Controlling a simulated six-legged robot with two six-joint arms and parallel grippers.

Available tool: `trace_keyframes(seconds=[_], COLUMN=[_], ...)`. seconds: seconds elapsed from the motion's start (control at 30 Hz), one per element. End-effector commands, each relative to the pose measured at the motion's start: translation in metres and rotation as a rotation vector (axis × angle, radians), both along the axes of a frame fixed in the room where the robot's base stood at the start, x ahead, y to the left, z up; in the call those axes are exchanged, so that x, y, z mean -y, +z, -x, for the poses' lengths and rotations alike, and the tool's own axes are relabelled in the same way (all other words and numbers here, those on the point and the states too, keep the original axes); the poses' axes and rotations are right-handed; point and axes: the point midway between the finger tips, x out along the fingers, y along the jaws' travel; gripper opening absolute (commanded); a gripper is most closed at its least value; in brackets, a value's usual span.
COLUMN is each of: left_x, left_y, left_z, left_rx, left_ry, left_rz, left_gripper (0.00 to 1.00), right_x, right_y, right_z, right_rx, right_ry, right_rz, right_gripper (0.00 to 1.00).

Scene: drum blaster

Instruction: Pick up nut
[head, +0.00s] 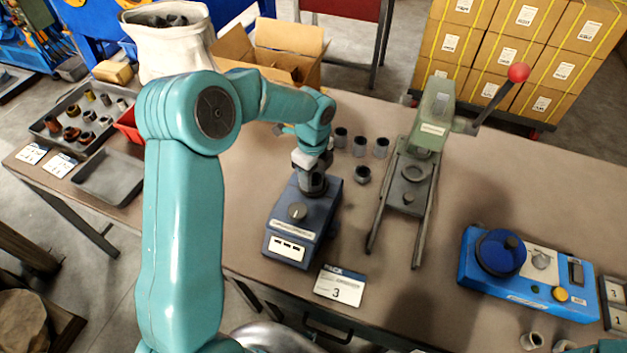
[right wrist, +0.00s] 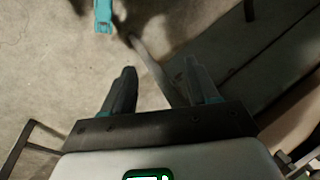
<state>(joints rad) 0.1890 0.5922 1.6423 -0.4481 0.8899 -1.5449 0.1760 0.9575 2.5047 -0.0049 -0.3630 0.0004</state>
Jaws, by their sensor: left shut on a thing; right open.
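My left gripper (head: 312,168) is over the back end of the dark blue machine (head: 296,222) in the head view. It is shut on a small dark piece, probably a nut, largely hidden by the gripper and wrist. I cannot tell whether this piece touches the machine. Three dark cylindrical nuts (head: 359,146) stand in a row on the table to the right of the gripper. One more dark nut (head: 363,175) is in front of them.
A green press (head: 435,118) with a red-knobbed lever stands right of the nuts. A blue tester (head: 525,270) is at the right. Grey trays (head: 108,178) are at the left.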

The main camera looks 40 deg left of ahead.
Motion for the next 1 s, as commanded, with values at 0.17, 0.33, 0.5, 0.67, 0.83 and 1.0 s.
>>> trace_keyframes(seconds=[0.17, 0.33, 0.5, 0.67, 0.83, 1.0], left_x=[0.0, 0.0, 0.0, 0.0, 0.0, 0.0], left_y=[0.001, 0.012, 0.042, 0.083, 0.126, 0.163], left_z=[0.0, -0.001, -0.001, -0.001, -0.001, -0.001], left_rx=[0.001, 0.004, 0.006, 0.007, 0.006, 0.006], left_ry=[0.0, 0.0, 0.001, 0.001, 0.0, 0.001], left_rz=[0.0, -0.002, -0.001, -0.001, -0.001, 0.0], left_gripper=[0.04, 0.04, 0.04, 0.04, 0.04, 0.04], right_x=[0.0, 0.0, 0.0, 0.0, 0.0, 0.0], right_y=[0.0, 0.0, 0.0, 0.001, 0.003, 0.006], right_z=[0.0, 0.0, 0.0, 0.0, 0.0, 0.0], right_rx=[0.0, 0.0, 0.0, 0.0, 0.0, 0.0], right_ry=[0.0, 0.0, 0.0, 0.0, 0.0, 0.0], right_rz=[0.0, 0.0, 0.0, 0.0, 0.0, 0.0], right_gripper=[0.59, 0.59, 0.59, 0.59, 0.59, 0.59])
